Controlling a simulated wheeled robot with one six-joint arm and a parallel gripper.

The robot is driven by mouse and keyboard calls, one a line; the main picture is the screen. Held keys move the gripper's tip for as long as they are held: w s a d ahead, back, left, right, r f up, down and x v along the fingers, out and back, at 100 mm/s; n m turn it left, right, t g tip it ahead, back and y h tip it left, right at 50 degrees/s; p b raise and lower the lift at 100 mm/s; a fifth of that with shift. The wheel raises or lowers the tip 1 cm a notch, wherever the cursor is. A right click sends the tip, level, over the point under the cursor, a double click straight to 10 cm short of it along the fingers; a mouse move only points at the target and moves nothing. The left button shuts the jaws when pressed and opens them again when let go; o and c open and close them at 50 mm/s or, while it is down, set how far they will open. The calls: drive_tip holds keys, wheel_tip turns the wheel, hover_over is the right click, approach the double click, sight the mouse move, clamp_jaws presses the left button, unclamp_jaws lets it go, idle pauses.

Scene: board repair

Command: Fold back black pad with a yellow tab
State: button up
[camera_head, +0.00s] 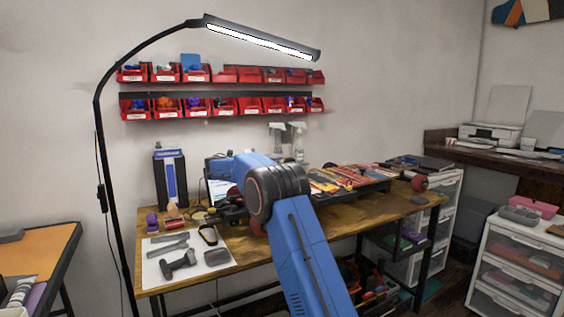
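A small black piece with a light, yellowish patch (209,235) lies on the bench at the right edge of the white sheet. It may be the black pad with the yellow tab, but it is too small to be sure. My blue arm rises from the bottom of the picture and bends at a dark joint over the bench. Its far end reaches back and left, behind that joint. My gripper cannot be made out clearly among the dark objects there, and I cannot see whether it touches or holds anything.
The wooden workbench (258,246) has a white sheet (158,280) bearing a dark drill-like tool (178,264) and other dark tools. A black lamp (98,185) stands at the left. Red bins (166,73) hang behind. White drawers (515,275) stand at the right.

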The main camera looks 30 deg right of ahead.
drive_tip(key=a, duration=1.2)
drive_tip(key=shift+s+a, duration=0.2)
drive_tip(key=shift+a, duration=0.1)
drive_tip(key=shift+s, duration=0.1)
drive_tip(key=s+d+f+m+y, duration=0.1)
drive_tip(key=s+d+m+y, duration=0.2)
drive_tip(key=s, duration=0.8)
drive_tip(key=s+m+t+y, duration=0.1)
drive_tip(key=s+m+y, duration=0.3)
drive_tip(key=s, duration=0.6)
drive_tip(key=s+d+f+m+y, duration=0.1)
drive_tip(key=s+d+m+y, duration=0.1)
drive_tip(key=s+m, duration=0.65)
drive_tip(key=s+a+f+m+t+y, duration=0.1)
drive_tip(key=s+a+f+m+y, duration=0.2)
drive_tip(key=s+f, duration=0.3)
drive_tip(key=s+a+f+m+t+y, duration=0.1)
drive_tip(key=s+a+f+m+y, duration=0.2)
drive_tip(key=s, duration=1.4)
drive_tip(key=s+a+f+m+t+y, duration=0.1)
drive_tip(key=s+a+f+m+y, duration=0.2)
drive_tip(key=s+a+f+m, duration=0.2)
drive_tip(key=s+f+m, duration=0.3)
drive_tip(key=s+f, duration=0.1)
drive_tip(key=s, duration=0.3)
drive_tip(key=shift+s+a+f, duration=0.15)
drive_tip(key=shift+a, duration=0.2)
